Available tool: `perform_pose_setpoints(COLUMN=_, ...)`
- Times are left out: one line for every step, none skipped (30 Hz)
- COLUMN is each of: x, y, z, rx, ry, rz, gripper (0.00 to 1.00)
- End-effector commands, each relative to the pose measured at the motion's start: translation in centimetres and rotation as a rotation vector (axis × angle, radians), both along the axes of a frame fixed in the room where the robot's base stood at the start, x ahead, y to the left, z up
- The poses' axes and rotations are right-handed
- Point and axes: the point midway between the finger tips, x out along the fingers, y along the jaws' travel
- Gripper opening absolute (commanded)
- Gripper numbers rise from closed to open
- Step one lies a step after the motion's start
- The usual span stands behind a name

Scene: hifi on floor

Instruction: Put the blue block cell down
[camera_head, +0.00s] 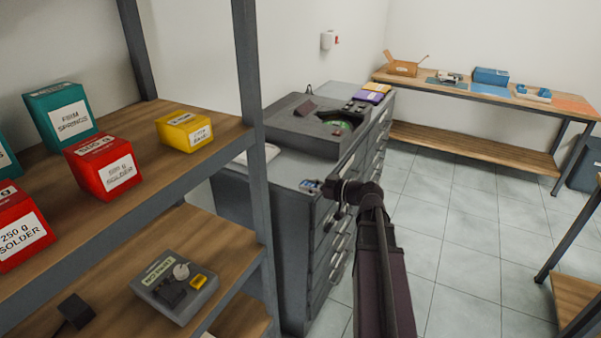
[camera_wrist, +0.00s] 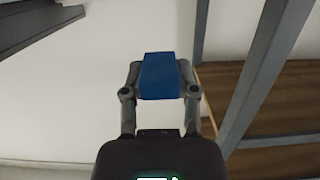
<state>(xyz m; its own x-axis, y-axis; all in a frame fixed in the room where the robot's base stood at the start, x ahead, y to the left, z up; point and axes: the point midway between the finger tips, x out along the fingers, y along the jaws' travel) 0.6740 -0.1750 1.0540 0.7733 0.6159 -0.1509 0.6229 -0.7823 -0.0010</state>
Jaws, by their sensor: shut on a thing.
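The blue block cell (camera_wrist: 160,75) is held between the two fingers of my gripper (camera_wrist: 160,92) in the wrist view. My gripper is shut on it, with one finger on each side. In the head view my gripper (camera_head: 325,187) is small and partly hidden by my arm, and the block (camera_head: 310,184) shows at its left. There it appears over the near end of the grey drawer cabinet (camera_head: 283,185). I cannot tell how high the block is above the cabinet top.
A shelf rack (camera_head: 215,150) with red, yellow and teal boxes stands close on the left. A dark grey device (camera_head: 305,128) sits on the cabinet. A workbench (camera_head: 465,82) with several items stands along the far wall. The tiled floor (camera_head: 445,220) to the right is clear.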

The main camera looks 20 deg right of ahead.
Motion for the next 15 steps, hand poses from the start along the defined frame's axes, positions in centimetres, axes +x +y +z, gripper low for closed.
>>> perform_pose_setpoints(x=0.0, y=0.0, z=0.0, rx=0.000, ry=0.000, rz=0.000, gripper=0.00)
perform_pose_setpoints(x=0.0, y=0.0, z=0.0, rx=0.000, ry=0.000, rz=0.000, gripper=0.00)
perform_pose_setpoints(x=0.0, y=0.0, z=0.0, rx=0.000, ry=0.000, rz=0.000, gripper=0.00)
perform_pose_setpoints(x=0.0, y=0.0, z=0.0, rx=0.000, ry=0.000, rz=0.000, gripper=0.00)
perform_pose_setpoints(x=0.0, y=0.0, z=0.0, rx=0.000, ry=0.000, rz=0.000, gripper=0.00)
perform_pose_setpoints(x=0.0, y=0.0, z=0.0, rx=0.000, ry=0.000, rz=0.000, gripper=0.00)
perform_pose_setpoints(x=0.0, y=0.0, z=0.0, rx=0.000, ry=0.000, rz=0.000, gripper=0.00)
perform_pose_setpoints(x=0.0, y=-0.1, z=0.0, rx=0.000, ry=0.000, rz=0.000, gripper=0.00)
perform_pose_setpoints(x=0.2, y=-0.2, z=0.0, rx=0.000, ry=0.000, rz=0.000, gripper=0.00)
perform_pose_setpoints(x=0.3, y=-0.2, z=0.0, rx=0.000, ry=0.000, rz=0.000, gripper=0.00)
perform_pose_setpoints(x=0.4, y=-0.4, z=0.0, rx=0.000, ry=0.000, rz=0.000, gripper=0.00)
perform_pose_setpoints(x=0.7, y=-0.6, z=-0.1, rx=0.000, ry=0.000, rz=0.000, gripper=0.00)
perform_pose_setpoints(x=1.0, y=-0.7, z=-0.1, rx=0.000, ry=0.000, rz=0.000, gripper=0.00)
perform_pose_setpoints(x=1.3, y=-0.9, z=-0.1, rx=0.000, ry=0.000, rz=-0.001, gripper=0.00)
perform_pose_setpoints(x=1.8, y=-1.3, z=-0.2, rx=0.000, ry=0.000, rz=-0.001, gripper=0.00)
